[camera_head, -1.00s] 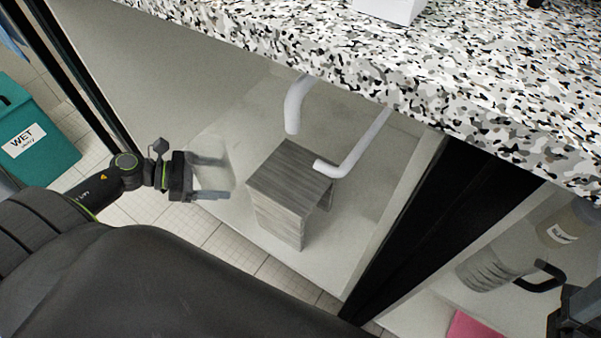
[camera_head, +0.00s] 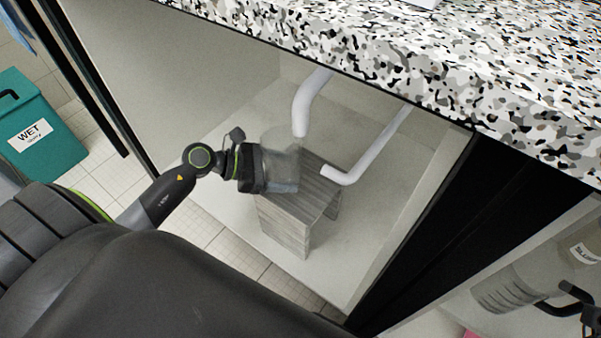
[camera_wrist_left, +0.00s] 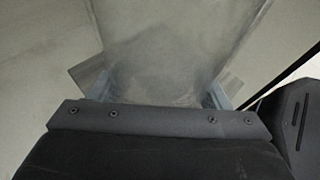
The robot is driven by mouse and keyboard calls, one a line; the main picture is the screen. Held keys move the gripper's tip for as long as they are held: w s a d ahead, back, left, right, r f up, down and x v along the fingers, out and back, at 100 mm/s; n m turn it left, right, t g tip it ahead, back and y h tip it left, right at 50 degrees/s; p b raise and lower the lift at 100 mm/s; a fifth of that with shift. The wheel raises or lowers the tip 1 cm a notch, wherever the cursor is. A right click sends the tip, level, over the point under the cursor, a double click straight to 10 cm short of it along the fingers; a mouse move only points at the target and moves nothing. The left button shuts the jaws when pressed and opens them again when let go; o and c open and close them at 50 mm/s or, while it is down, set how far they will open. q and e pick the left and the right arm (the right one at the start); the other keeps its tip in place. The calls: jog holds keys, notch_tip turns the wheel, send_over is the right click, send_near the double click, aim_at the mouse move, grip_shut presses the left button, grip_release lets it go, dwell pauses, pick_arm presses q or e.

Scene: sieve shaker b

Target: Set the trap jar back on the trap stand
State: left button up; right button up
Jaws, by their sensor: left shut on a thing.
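The trap jar (camera_head: 281,143) is clear and see-through. My left gripper (camera_head: 283,176) is shut on it, with a finger on each side in the left wrist view (camera_wrist_left: 158,92). The stand shows behind the clear jar in the left wrist view (camera_wrist_left: 88,73). A dark part at the lower right edge may be my right gripper (camera_head: 591,318); its jaws cannot be made out.
A white downpipe (camera_head: 307,103) ends close by the jar's upper right. A bent white pipe (camera_head: 372,143) ends over the stand's right side. The speckled counter (camera_head: 400,60) overhangs. A black cabinet post (camera_head: 440,225) stands right; a teal WET bin (camera_head: 45,135) is left.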

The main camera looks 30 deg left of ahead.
aim_at(300, 174)
pick_arm(q)
jog(key=shift+w+d, duration=0.3)
jog(key=shift+d, duration=0.05)
jog(key=shift+w+d+b, duration=0.15)
jog(key=shift+w+d, duration=0.3)
jog(key=shift+d, duration=0.15)
jog(key=shift+w+d+b, duration=0.15)
jog(key=shift+w+d, duration=0.25)
jog(key=shift+d, duration=0.2)
jog(key=shift+w+d+f+b, duration=0.15)
jog(key=shift+f+b, duration=0.2)
jog(key=shift+f, duration=0.45)
jog(key=shift+f+b, duration=0.2)
jog(key=shift+b, duration=0.1)
jog(key=o, duration=1.1)
jog(key=shift+r, duration=0.1)
